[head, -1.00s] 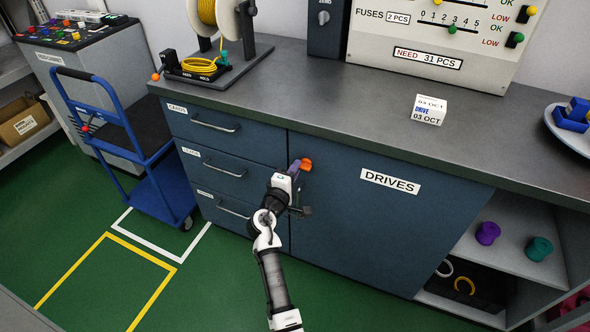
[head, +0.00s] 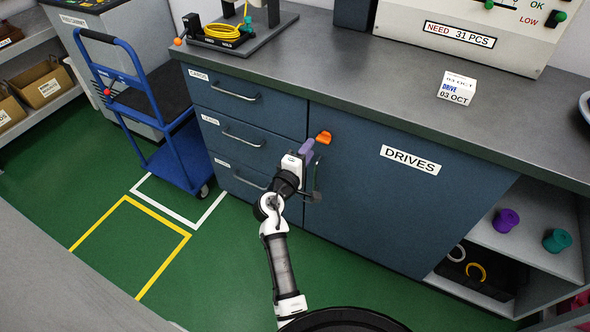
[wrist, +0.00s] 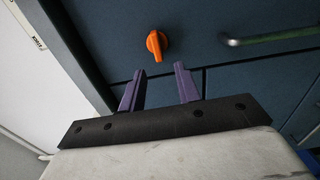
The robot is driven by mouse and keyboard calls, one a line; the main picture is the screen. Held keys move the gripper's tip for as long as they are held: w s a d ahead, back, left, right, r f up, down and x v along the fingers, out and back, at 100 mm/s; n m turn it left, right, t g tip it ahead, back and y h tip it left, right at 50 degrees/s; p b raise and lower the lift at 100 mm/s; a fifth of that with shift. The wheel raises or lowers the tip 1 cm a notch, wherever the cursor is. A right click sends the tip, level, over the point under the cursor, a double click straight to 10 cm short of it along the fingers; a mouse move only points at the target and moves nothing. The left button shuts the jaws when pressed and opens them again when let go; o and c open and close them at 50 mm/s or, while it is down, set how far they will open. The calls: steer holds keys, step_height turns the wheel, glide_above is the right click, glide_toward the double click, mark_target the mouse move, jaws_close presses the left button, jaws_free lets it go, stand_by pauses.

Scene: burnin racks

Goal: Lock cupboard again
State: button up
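The dark blue cupboard door labelled DRIVES (head: 400,200) looks shut, flush with the drawers beside it. An orange turn knob (head: 323,138) sits at the door's upper left corner. It also shows in the wrist view as an orange knob (wrist: 156,43) with a raised grip, just beyond the fingertips. My gripper (head: 308,147) is just left of the knob in the head view. In the wrist view my gripper (wrist: 158,72) has its two purple fingers apart, with nothing between them. The knob lies ahead of the gap, apart from both fingers.
Drawers (head: 240,130) with bar handles are left of the door. An open shelf (head: 545,245) is at right. A blue trolley (head: 165,140) stands left, with clear green floor before it.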

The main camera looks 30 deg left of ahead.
steer(key=s+b, duration=0.1)
steer(key=s, duration=0.8)
steer(key=shift+s+a+b, duration=0.15)
steer(key=shift+s+b, duration=0.15)
